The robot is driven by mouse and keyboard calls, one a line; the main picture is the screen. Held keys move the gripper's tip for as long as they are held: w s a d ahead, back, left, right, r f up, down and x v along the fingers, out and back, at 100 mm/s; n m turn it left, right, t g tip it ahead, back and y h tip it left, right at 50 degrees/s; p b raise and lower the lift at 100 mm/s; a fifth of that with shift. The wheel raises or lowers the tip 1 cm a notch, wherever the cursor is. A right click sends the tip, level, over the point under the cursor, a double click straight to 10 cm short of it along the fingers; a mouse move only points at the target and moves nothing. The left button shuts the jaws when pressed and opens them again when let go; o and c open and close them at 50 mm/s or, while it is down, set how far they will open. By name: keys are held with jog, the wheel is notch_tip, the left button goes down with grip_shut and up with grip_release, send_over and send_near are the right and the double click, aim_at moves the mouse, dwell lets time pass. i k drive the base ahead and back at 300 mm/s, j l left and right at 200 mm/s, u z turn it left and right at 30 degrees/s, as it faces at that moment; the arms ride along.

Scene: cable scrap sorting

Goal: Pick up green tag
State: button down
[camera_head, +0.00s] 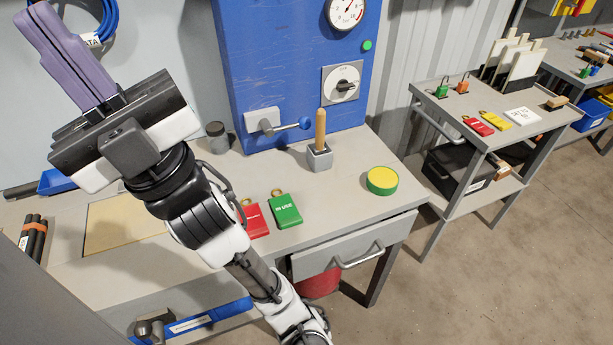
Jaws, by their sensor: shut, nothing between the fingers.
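A green tag (286,209) with white lettering and a brass-coloured ring lies flat on the grey workbench (345,208). A red tag (255,221) lies just to its left, partly hidden behind my arm. My gripper (42,14), with long purple fingers, is at the upper left of the view. It is shut and empty, its fingers pointing up and left, well away from the green tag. The green tag is fully in view.
A yellow-topped green round object (382,180) and a grey block with a wooden handle (319,153) stand behind and right of the tags. A blue panel (295,60) with a lever rises at the back. A cart (443,105) at right holds red and yellow tags.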

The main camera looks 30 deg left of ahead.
aim_at(287, 216)
jog(key=u, duration=0.8)
